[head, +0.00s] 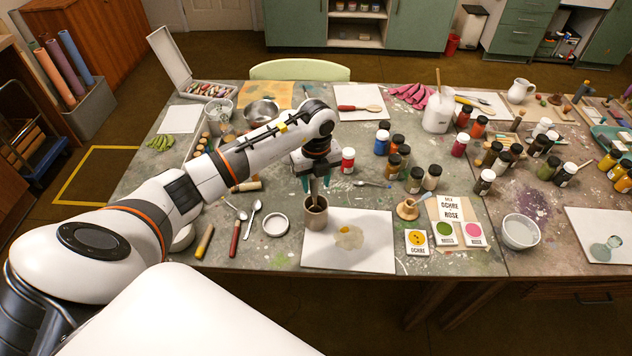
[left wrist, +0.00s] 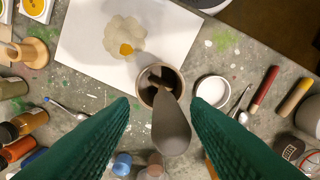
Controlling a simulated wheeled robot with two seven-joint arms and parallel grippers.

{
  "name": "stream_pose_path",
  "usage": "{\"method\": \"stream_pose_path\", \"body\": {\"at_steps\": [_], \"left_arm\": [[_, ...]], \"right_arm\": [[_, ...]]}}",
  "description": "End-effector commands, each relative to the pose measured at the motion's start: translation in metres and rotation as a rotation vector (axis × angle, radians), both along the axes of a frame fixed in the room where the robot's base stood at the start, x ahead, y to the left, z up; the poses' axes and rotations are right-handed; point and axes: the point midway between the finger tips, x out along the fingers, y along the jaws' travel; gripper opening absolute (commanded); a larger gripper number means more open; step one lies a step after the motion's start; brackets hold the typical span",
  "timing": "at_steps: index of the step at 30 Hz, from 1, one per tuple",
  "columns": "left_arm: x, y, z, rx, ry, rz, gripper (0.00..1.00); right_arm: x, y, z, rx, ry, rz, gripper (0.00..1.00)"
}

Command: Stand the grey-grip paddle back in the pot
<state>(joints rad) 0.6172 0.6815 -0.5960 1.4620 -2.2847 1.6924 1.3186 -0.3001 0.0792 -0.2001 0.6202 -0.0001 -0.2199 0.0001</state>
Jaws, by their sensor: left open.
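The pot (head: 315,215) stands on the table at the left edge of a white sheet. It also shows in the left wrist view (left wrist: 179,77), with dark contents. The grey paddle (left wrist: 170,128) stands in the pot, leaning, with its lower end inside the rim and its broad grey end up toward the wrist camera. My left gripper (head: 316,187) is above the pot, fingers pointing down. In the left wrist view its green fingers are open on either side of the paddle, with gaps showing. The paddle's lower tip is hidden inside the pot. My right gripper is out of view.
The white sheet (head: 375,255) with an ochre smear lies right of the pot. A round white lid (head: 275,224), a spoon (head: 252,213) and a red stick (head: 235,238) lie to its left. Several paint jars and a red-handled paddle (head: 358,108) are beyond.

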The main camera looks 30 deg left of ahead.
Motion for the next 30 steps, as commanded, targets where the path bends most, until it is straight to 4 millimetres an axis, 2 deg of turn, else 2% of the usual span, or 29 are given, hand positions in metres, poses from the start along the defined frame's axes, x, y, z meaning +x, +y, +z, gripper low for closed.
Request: {"method": "stream_pose_path", "body": {"at_steps": [9, 15, 21, 30], "left_arm": [[0.001, 0.001, 0.063, 0.001, -0.007, -0.001, 0.43], [0.001, 0.000, 0.097, 0.000, -0.005, -0.001, 0.43], [0.000, 0.000, 0.111, 0.000, -0.001, 0.000, 0.43], [0.000, 0.000, 0.112, 0.001, -0.001, 0.000, 0.43]], "right_arm": [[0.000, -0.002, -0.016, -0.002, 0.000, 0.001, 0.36], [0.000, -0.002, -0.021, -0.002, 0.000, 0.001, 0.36], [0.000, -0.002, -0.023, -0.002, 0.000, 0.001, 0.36], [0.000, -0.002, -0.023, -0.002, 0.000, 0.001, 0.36]]}}
